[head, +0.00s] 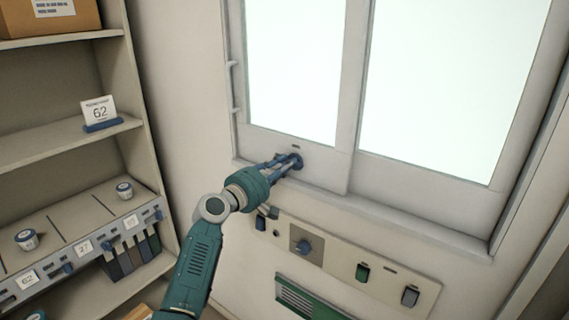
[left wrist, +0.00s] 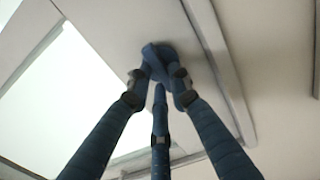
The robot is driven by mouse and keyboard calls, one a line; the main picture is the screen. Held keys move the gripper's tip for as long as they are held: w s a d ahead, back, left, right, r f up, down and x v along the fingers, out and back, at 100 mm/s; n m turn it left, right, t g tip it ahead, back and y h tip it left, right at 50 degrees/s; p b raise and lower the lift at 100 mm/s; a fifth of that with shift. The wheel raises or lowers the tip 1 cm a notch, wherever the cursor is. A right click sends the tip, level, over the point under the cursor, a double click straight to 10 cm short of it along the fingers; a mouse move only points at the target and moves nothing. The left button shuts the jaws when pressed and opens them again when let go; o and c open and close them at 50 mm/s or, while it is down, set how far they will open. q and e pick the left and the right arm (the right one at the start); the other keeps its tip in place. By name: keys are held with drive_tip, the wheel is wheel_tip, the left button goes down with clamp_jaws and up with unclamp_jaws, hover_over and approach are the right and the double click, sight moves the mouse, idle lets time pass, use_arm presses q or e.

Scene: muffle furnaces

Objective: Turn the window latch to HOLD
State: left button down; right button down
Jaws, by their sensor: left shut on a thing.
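The window latch is a small dark blue knob (head: 296,160) on the lower rail of the sliding window sash (head: 310,168). It also shows as a blue knob (left wrist: 158,54) in the left wrist view. My left gripper (head: 288,162) is at the latch, its blue fingers closed around the knob. In the left wrist view the fingertips (left wrist: 158,75) meet at the knob from several sides. The fingers hide part of the latch, and I cannot read its setting. A small dark mark (head: 296,147) sits just above it. My right gripper is not in view.
A shelf unit (head: 60,140) with small jars and number cards stands at the left. The window frame edge runs along the right.

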use_arm(q)
drive_tip(key=shift+f, duration=0.1)
idle(0.4)
drive_tip(key=c, duration=1.6)
unclamp_jaws()
drive_tip(key=shift+o, duration=0.2)
drive_tip(key=shift+a, duration=0.1)
drive_tip(key=v, duration=1.2)
